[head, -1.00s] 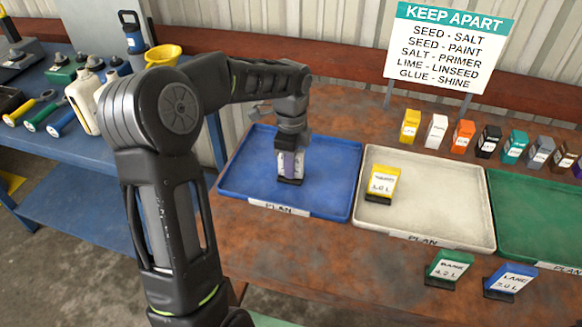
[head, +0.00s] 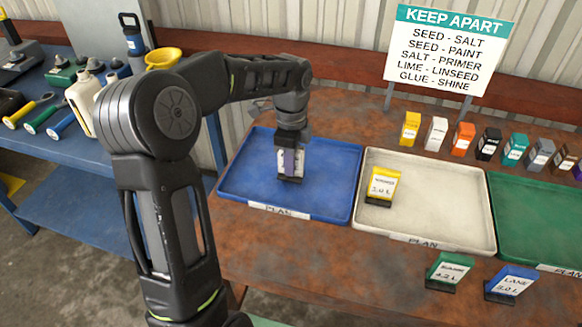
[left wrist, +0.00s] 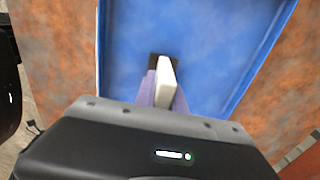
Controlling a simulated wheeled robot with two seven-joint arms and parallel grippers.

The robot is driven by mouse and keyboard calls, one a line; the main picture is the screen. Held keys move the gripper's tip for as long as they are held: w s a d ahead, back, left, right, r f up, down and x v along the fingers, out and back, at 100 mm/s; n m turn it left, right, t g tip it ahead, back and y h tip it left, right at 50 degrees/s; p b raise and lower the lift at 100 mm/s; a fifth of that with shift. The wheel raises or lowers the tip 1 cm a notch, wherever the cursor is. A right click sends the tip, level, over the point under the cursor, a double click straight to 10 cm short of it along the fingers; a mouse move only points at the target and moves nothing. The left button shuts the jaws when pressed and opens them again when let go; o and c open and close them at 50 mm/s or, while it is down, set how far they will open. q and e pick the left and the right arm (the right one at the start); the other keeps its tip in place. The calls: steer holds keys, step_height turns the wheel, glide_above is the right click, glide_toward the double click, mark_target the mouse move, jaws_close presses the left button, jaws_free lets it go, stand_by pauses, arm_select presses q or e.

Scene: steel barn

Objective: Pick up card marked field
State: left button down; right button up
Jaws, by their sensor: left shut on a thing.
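My left gripper (head: 290,163) is shut on a pale card with a dark foot (head: 284,178), upright over the blue tray (head: 236,191). In the left wrist view the white card (left wrist: 167,80) stands between the lavender fingers (left wrist: 160,92). I cannot read its marking, nor tell whether its foot touches the tray floor. A yellow card (head: 382,186) stands in the white tray (head: 440,215). A green card (head: 449,270) and a blue card (head: 511,283) stand on the table in front. Their names are too blurred to read surely. My right gripper is not in view.
A green tray (head: 535,205) lies at the right. A keep-apart sign (head: 449,50) stands at the back. A blue bench (head: 75,160) with tools is at the left.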

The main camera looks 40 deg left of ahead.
arm_select(q)
step_height(320, 180, up, 8)
steer(key=shift+r, duration=0.15)
stand_by(0.6)
